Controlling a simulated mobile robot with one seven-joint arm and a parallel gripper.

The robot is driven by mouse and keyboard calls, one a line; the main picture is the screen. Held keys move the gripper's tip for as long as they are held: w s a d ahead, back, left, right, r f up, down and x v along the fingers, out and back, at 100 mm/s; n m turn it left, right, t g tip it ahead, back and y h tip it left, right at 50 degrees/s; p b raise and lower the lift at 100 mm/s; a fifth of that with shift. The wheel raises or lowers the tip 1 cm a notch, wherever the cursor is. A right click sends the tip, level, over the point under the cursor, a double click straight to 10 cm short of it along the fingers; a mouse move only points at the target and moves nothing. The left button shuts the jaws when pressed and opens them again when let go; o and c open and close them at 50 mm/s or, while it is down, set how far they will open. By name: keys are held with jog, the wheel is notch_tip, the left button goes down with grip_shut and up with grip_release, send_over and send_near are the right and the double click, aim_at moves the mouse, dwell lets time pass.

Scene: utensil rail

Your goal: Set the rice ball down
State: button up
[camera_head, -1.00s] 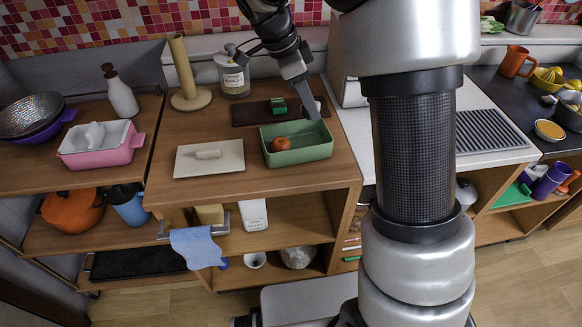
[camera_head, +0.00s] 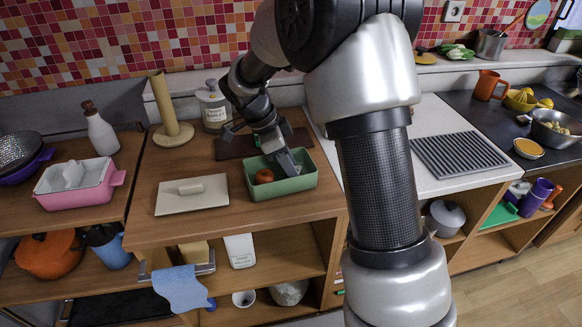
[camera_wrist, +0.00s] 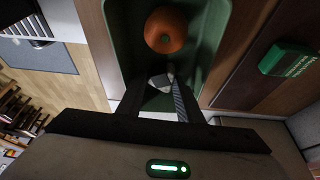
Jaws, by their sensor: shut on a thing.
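The rice ball (camera_wrist: 160,80), whitish with a dark patch, shows in the wrist view between my fingertips. My gripper (camera_wrist: 160,98) is shut on it. In the head view my gripper (camera_head: 290,168) reaches down into the green tray (camera_head: 284,190), and I cannot make out the rice ball there. The tray's green wall (camera_wrist: 222,45) also shows in the wrist view. An orange-red round fruit (camera_head: 264,176) lies in the left part of the tray, and it is just beyond the rice ball in the wrist view (camera_wrist: 166,30). Whether the rice ball touches the tray floor I cannot tell.
A paper-towel stand (camera_head: 163,105) and a labelled jar (camera_head: 214,108) stand at the back.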

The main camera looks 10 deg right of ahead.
jog(key=shift+f, duration=0.2)
jog(key=o, duration=0.8)
